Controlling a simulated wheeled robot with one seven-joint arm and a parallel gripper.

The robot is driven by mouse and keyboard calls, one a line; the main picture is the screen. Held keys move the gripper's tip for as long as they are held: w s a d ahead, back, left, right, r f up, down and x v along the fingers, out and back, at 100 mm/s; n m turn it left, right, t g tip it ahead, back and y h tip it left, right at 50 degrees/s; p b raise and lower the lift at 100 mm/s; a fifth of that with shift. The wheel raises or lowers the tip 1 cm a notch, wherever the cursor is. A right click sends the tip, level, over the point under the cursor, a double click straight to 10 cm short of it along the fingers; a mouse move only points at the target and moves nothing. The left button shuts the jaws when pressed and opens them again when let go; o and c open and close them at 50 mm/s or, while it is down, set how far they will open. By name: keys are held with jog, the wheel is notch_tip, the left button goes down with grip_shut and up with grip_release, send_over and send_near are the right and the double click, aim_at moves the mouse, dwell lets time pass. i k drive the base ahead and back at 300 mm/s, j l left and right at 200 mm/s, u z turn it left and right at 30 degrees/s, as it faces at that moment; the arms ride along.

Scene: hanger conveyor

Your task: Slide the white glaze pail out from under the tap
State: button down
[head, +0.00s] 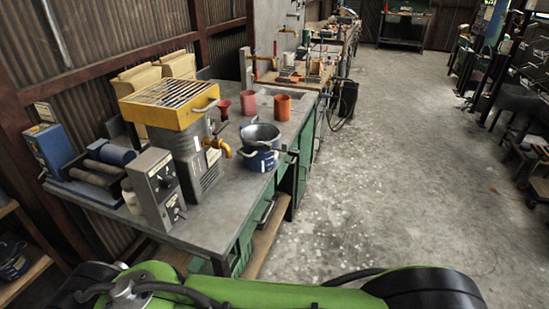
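A brass tap (217,148) sticks out from the grey metal machine (197,172) on the near workbench. Just right of the tap stands a dark blue pail (259,160) with a light label and small side handles. A grey metal pail or rim (261,133) shows at its top; I cannot tell whether it is a separate vessel. No clearly white pail shows under the tap. The bench top directly below the tap is partly hidden by the machine. My gripper is not in view; green parts of my own body cross the bottom edge.
A yellow grated hopper (170,100) tops the machine. A grey control box (154,190) and a blue roller device (85,160) stand left. Red cups (249,102) and a red funnel (224,108) stand behind the pail. The concrete floor (400,170) right of the bench is clear.

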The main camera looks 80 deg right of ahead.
aim_at(258, 139)
jog(key=k+l+u, duration=0.3)
jog(key=l, duration=0.25)
jog(key=k+l+u, duration=0.65)
jog(key=k, duration=0.35)
jog(key=k+l+u, duration=0.3)
jog(key=k, duration=0.25)
jog(key=k+u, duration=0.35)
jog(key=k, duration=0.15)
